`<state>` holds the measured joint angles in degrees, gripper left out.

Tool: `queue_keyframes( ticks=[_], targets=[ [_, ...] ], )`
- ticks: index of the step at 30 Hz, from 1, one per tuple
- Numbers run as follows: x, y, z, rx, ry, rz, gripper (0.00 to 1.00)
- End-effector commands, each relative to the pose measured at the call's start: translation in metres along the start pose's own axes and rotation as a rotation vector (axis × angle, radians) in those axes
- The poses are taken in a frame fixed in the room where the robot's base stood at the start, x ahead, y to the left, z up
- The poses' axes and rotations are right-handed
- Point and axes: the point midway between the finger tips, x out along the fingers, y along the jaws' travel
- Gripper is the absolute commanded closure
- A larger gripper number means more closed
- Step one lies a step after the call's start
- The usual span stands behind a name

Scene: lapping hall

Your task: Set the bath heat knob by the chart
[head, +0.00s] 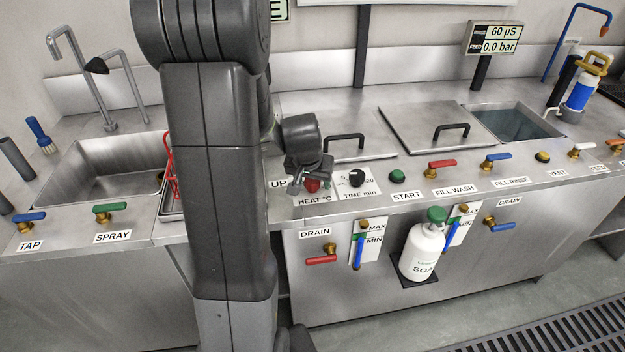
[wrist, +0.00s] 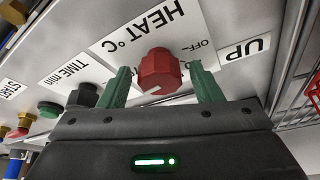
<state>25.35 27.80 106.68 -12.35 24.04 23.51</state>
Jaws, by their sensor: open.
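The red heat knob (wrist: 158,70) sits on a white plate (wrist: 120,40) reading "HEAT °C" and "OFF", seen upside down in the wrist view. A pale mark shows on the knob's near face. The knob also shows in the head view (head: 312,186), partly covered by my gripper (head: 307,168). In the wrist view my gripper (wrist: 160,78) is open, with one green finger on each side of the knob. I cannot tell whether the fingers touch it. Most of the heat scale is hidden. No readable chart is in view.
The black time knob (head: 356,177) and green start button (head: 397,176) are to the right. The "UP" label (wrist: 246,47) is beside the heat plate. A lid with a black handle (head: 345,137) lies behind. A soap bottle (head: 422,250) hangs at the front.

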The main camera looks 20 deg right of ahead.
Motion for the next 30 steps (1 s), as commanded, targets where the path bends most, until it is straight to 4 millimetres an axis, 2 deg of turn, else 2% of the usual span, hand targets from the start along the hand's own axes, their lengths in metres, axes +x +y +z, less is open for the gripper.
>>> queue_keyframes(
  ticks=[2, 9, 20, 30],
  targets=[
    [-0.0001, 0.0000, 0.0000, 0.000, 0.000, 0.000, 0.41],
    [-0.0002, -0.0001, 0.0001, 0.000, 0.000, 0.000, 0.86],
    [-0.0021, 0.0001, -0.0007, -0.037, -0.001, -0.016, 0.86],
    [-0.0020, 0.0005, -0.0008, -0.196, -0.001, -0.083, 0.86]
  ],
)
